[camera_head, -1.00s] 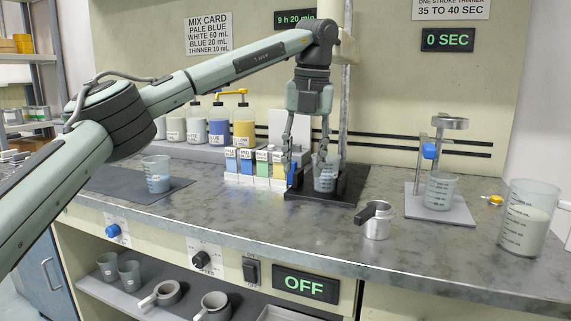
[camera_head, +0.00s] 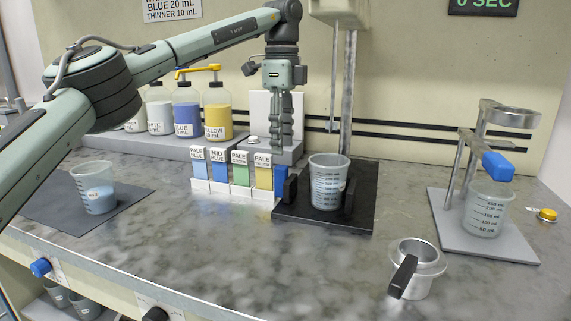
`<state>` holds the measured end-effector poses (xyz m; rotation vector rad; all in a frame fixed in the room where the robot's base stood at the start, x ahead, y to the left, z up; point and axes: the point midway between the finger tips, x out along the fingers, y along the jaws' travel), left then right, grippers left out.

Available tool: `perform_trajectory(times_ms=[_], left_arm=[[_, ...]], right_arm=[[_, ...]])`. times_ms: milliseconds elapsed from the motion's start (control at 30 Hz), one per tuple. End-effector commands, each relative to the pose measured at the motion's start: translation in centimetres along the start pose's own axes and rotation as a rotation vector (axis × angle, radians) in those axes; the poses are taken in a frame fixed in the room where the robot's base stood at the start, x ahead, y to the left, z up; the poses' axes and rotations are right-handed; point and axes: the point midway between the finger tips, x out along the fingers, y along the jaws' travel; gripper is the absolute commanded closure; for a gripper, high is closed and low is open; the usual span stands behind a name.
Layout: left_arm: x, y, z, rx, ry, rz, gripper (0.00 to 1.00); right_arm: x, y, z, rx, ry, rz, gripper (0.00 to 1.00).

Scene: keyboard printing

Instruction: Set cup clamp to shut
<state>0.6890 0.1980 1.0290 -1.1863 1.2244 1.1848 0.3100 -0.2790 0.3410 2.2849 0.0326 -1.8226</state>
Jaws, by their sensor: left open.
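The cup clamp has a black base (camera_head: 335,222) with a black jaw on each side of a clear graduated cup (camera_head: 328,185). The cup stands upright. A gap shows between the left jaw (camera_head: 290,189) and the cup; the right jaw (camera_head: 350,199) overlaps the cup's edge in view, so contact is unclear. A blue part (camera_head: 280,181), perhaps the clamp's lever, stands at the left jaw. My left gripper (camera_head: 283,149) is open and empty, fingers pointing down, above and behind the blue part; its fingers overlap in this view. My right gripper is not in view.
Colour-labelled cartons (camera_head: 239,175) stand close left of the clamp, with pump bottles (camera_head: 187,115) behind. A metal cup with a black handle (camera_head: 415,268) stands front right. A stand with a blue knob (camera_head: 497,166) is at right. The front middle counter is clear.

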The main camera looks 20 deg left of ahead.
Motion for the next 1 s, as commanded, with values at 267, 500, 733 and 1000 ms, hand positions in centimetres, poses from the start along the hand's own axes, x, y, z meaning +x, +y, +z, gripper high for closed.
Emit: perform_trajectory(times_ms=[267,500,733,1000], left_arm=[[4.5,0.1,0.1,0.002,-0.001,0.004,0.59],[7.0,0.0,0.1,0.002,-0.001,0.002,0.59],[7.4,0.0,0.0,0.002,-0.001,0.001,0.59],[7.4,0.0,0.0,0.002,-0.001,0.001,0.81]], right_arm=[[0.2,-0.4,2.8,-0.006,-0.042,-0.006,0.60],[0.4,-0.6,2.4,-0.009,-0.033,-0.007,0.60],[0.8,-0.9,1.9,-0.005,-0.025,-0.011,0.60],[0.8,-1.0,1.9,-0.005,-0.026,-0.012,0.60]])
